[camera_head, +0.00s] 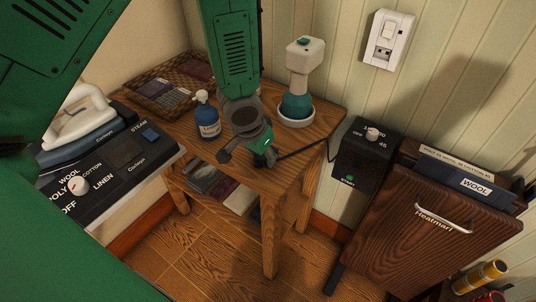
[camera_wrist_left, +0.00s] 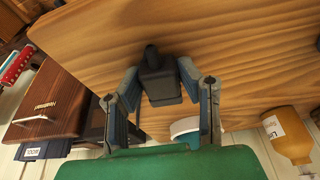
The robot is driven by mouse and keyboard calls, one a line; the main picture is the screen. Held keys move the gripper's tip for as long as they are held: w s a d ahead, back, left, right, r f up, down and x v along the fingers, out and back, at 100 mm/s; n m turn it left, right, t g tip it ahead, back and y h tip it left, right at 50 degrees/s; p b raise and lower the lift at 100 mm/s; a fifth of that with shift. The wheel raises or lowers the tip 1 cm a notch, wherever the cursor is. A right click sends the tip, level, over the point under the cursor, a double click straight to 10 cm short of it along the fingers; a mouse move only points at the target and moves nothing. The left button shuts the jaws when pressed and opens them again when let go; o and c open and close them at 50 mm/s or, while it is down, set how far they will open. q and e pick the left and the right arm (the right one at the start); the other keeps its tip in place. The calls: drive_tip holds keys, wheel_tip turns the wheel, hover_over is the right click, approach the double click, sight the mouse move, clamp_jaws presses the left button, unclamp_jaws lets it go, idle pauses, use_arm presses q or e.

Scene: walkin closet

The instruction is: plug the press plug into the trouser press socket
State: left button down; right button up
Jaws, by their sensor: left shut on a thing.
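My left gripper (camera_head: 246,148) is low over the small wooden table, shut on the dark press plug (camera_head: 268,159). In the left wrist view the gripper (camera_wrist_left: 161,72) has a finger on each side of the black plug (camera_wrist_left: 161,82), with the table top behind it. A black cord (camera_head: 305,149) runs from the plug to the black control box (camera_head: 355,160) of the trouser press (camera_head: 408,225). A white wall plate (camera_head: 388,38) with a switch and a port is at upper right; I cannot tell whether it is the press socket. My right gripper is not in view.
The table (camera_head: 333,115) also holds a blue bottle (camera_head: 206,116), a white-and-teal steamer bottle (camera_head: 298,85) on a white dish, and a wicker tray (camera_head: 143,88). An iron (camera_head: 80,115) on a dark station stands at left. Open floor (camera_head: 215,255) shows below.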

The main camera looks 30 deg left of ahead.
use_arm(q)
drive_tip(key=shift+r+p, duration=2.85)
drive_tip(key=shift+r, duration=0.15)
